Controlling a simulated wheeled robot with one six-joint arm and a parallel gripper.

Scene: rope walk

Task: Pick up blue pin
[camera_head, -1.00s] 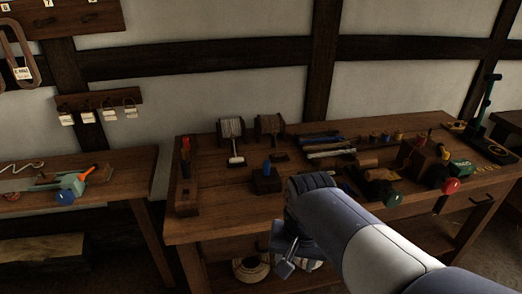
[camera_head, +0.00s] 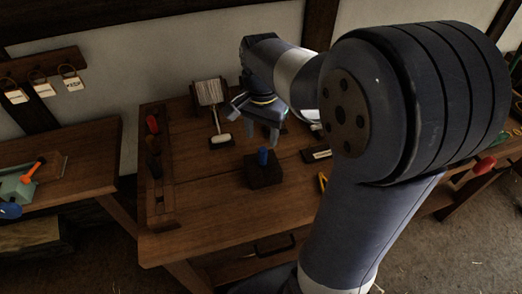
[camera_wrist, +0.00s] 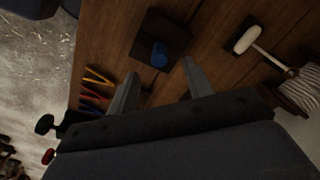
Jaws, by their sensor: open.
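The blue pin (camera_head: 263,156) stands upright in a dark wooden block (camera_head: 264,174) on the workbench. In the wrist view the blue pin (camera_wrist: 159,54) is seen from above, on its block (camera_wrist: 172,32), beyond the fingertips and roughly between their lines. My gripper (camera_head: 258,130) is open and empty, above and just behind the pin in the head view. Its two fingers are apart in the wrist view (camera_wrist: 160,72). The gripper does not touch the pin.
A pale-headed mallet (camera_head: 220,138) lies on the bench behind the block. A rack (camera_head: 158,165) with a red-handled tool stands at the bench's left end. Coloured tools (camera_wrist: 95,92) lie on the other side. Bare bench top (camera_head: 215,215) surrounds the block's front.

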